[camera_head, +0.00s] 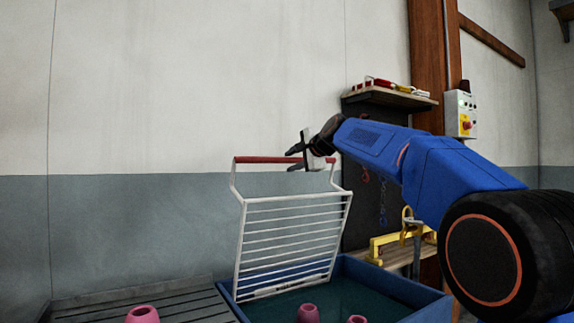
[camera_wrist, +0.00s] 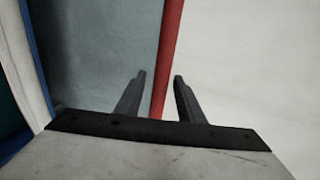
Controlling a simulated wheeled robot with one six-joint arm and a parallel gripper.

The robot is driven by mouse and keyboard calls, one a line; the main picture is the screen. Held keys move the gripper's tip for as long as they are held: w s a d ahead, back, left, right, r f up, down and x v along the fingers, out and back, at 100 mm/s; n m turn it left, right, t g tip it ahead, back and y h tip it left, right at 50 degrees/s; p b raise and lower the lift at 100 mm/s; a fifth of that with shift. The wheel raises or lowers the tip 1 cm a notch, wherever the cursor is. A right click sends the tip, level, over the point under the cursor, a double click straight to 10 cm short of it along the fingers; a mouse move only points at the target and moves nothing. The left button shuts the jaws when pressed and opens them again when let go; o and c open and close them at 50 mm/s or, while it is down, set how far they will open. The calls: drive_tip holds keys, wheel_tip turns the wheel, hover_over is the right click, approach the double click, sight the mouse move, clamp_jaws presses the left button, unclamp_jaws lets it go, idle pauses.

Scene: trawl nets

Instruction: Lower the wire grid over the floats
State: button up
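The white wire grid (camera_head: 290,235) stands steeply raised at the back of the blue tank (camera_head: 390,283), its red handle bar (camera_head: 262,159) at the top. Two pink floats, one nearer the middle (camera_head: 308,313) and one to its right (camera_head: 357,319), show in the tank, cut by the picture's lower edge. My gripper (camera_head: 291,160) is at the right part of the bar, its fingers apart above and below it. In the wrist view the red bar (camera_wrist: 170,50) runs between the open fingers (camera_wrist: 160,76), with a gap visible at the left finger.
Another pink float (camera_head: 143,314) is by the dark slatted surface (camera_head: 180,302) left of the tank. A shelf (camera_head: 390,97), a wooden bench with a yellow frame (camera_head: 385,245) and a control box (camera_head: 460,114) are on the right. The wall behind the grid is bare.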

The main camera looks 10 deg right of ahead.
drive_tip(key=shift+x, duration=1.9)
clamp_jaws()
